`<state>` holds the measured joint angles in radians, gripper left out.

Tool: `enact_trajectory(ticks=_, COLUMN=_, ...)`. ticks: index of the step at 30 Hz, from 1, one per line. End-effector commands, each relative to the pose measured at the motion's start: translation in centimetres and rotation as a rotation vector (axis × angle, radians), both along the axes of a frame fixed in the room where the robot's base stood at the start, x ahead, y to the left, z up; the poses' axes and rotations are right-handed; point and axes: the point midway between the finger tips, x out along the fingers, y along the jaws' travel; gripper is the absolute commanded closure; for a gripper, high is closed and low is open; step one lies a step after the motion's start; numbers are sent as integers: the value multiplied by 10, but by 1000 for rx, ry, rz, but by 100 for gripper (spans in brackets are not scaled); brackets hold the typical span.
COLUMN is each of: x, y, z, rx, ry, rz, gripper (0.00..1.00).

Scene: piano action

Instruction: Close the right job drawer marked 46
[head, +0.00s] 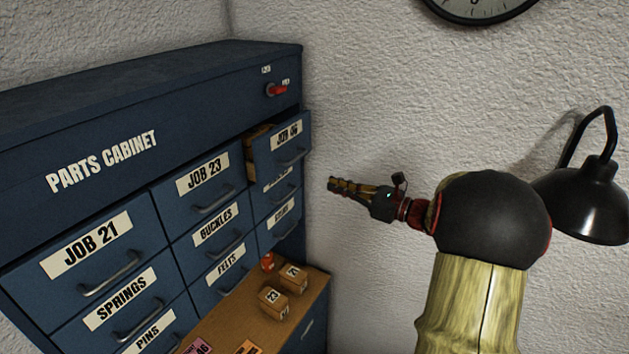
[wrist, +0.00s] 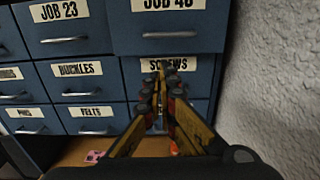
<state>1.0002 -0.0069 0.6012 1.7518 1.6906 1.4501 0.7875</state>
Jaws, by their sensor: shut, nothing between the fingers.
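The JOB 46 drawer (head: 281,150) is the top right drawer of the blue parts cabinet (head: 205,100). It stands out from the cabinet, and its open top shows a brown inside at its left. In the wrist view the drawer front (wrist: 190,35) is at the top, its label cut by the picture edge, with its bar handle (wrist: 168,35) below. My gripper (head: 331,184) is shut and empty, to the right of the drawer and a little lower in the head view. In the wrist view my gripper (wrist: 160,78) covers part of the SCREWS drawer (wrist: 190,82).
The JOB 23 drawer (head: 200,196) and JOB 21 drawer (head: 95,265) look closed. A wooden ledge (head: 250,315) below holds numbered blocks (head: 273,303), a small red thing and coloured cards. A white wall (head: 360,90) is at the right, with a black lamp (head: 590,205).

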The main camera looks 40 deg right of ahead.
Motion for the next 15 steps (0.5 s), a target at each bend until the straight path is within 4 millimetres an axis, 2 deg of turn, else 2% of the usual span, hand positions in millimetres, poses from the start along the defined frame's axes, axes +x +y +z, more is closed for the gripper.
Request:
enact_trajectory(ticks=5, x=13, y=7, z=-1, rx=1, ry=0, rz=3, gripper=100)
enact_trajectory(ticks=15, x=72, y=33, z=0, rx=1, ry=2, rz=4, gripper=100)
